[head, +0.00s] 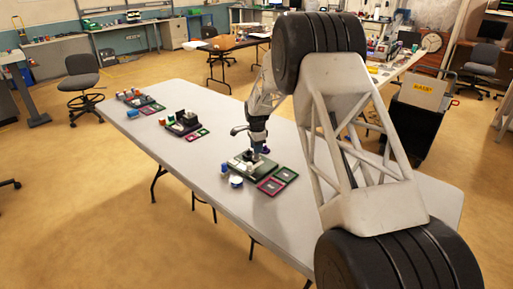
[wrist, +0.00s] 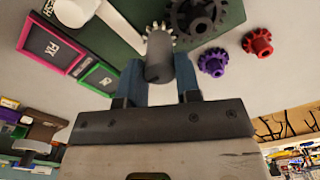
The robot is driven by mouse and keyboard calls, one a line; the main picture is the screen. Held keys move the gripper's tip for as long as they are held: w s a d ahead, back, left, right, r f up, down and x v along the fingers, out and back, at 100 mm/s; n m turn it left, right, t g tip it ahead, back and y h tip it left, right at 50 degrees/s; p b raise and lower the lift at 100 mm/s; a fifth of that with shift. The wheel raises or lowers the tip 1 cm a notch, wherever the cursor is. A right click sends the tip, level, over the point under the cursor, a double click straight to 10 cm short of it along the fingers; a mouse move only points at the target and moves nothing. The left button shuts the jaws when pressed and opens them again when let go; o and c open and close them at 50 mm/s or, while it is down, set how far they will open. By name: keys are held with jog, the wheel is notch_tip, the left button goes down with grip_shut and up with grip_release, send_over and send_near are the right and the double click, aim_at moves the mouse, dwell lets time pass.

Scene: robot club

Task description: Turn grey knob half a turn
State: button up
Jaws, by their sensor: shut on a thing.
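The grey knob (wrist: 160,58) is a short grey cylinder with a pale toothed gear (wrist: 158,33) at its far end, over a dark green board (wrist: 122,38). My gripper (wrist: 160,75) is shut on the knob, with one blue finger on each side of it. In the head view my gripper (head: 257,150) is low over the green board (head: 240,164) on the long table. The knob cannot be made out clearly there. No mark showing the knob's angle is visible.
In the wrist view a dark gear (wrist: 197,14), a purple gear (wrist: 212,62) and a red gear (wrist: 257,42) are close to the right. A pink tray (wrist: 50,46) and a green tray (wrist: 100,76) lie left. Other sets stand farther along the table (head: 205,150).

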dwell(0.3)
jog(key=o, duration=0.9)
jog(key=shift+o, duration=0.2)
jog(key=shift+r, duration=0.1)
notch_tip(320, 180, up, 7)
jog(key=shift+r, duration=0.35)
jog(key=shift+s, duration=0.1)
